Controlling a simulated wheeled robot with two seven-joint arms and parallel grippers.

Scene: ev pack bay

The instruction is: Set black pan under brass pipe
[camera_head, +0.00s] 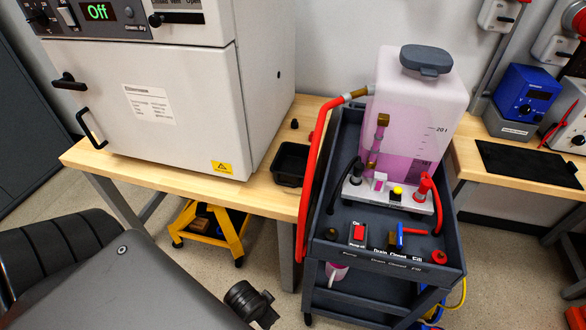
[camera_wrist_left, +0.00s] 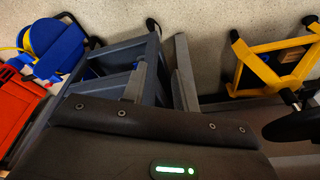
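The black pan (camera_head: 290,163) is a small dark rectangular tray on the wooden bench, right of the oven and close to the dark cart. It looks empty and upright. A short brass pipe end (camera_head: 391,240) shows at the cart's front panel beside the blue drain lever (camera_head: 400,236); I cannot tell how far it sticks out. Other brass fittings (camera_head: 383,120) sit on the tank front. The pan is apart from all of them. My left arm fills the lower left of the head view, but no left fingertips show in either view. My right gripper shows in neither view.
The dark cart (camera_head: 385,275) carries a pink-liquid tank (camera_head: 415,105); a red hose (camera_head: 312,180) hangs down its left side. The oven (camera_head: 150,105) fills the bench's left. A yellow trolley (camera_head: 228,235) stands beneath the bench (camera_head: 250,195) and also shows in the left wrist view (camera_wrist_left: 262,68).

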